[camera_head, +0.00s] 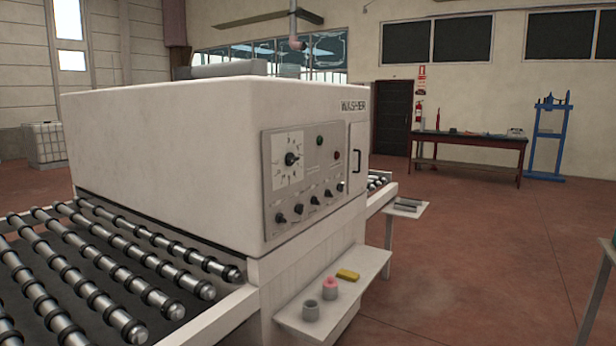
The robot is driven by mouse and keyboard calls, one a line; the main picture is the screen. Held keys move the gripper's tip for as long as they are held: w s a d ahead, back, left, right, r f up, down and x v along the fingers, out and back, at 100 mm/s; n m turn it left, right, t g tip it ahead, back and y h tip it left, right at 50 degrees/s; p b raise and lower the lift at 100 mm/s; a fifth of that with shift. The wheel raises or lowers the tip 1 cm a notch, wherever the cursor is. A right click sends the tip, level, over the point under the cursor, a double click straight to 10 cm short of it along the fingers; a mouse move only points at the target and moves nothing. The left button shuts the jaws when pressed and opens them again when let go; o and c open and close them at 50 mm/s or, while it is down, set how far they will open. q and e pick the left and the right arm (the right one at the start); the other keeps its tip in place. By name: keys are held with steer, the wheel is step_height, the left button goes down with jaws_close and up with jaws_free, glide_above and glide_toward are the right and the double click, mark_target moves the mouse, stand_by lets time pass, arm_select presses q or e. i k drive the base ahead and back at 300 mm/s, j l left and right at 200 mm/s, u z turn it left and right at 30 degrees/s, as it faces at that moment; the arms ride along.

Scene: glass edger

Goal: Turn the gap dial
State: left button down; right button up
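A large white washer machine (190,150) carries a grey control panel (310,210) on its right-hand face. A big black dial knob (291,159) sits on a pale square scale at the panel's upper left. Several smaller black knobs, one of them at the lower left (281,218), run in a rising row along the panel's bottom. The small lettering is too blurred to tell which is the gap dial. Neither of my grippers is in view.
A roller conveyor (95,265) leads into the machine at left. A white shelf (345,290) juts out below the panel, bearing a grey roll (311,310), a pink-topped roll (330,288) and a yellow block (347,274). The floor (470,250) to the right is clear.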

mark_target(290, 159)
steer(key=i+l+u, duration=0.15)
steer(key=u, duration=0.25)
steer(key=i+l+u, duration=0.2)
steer(key=u, duration=0.2)
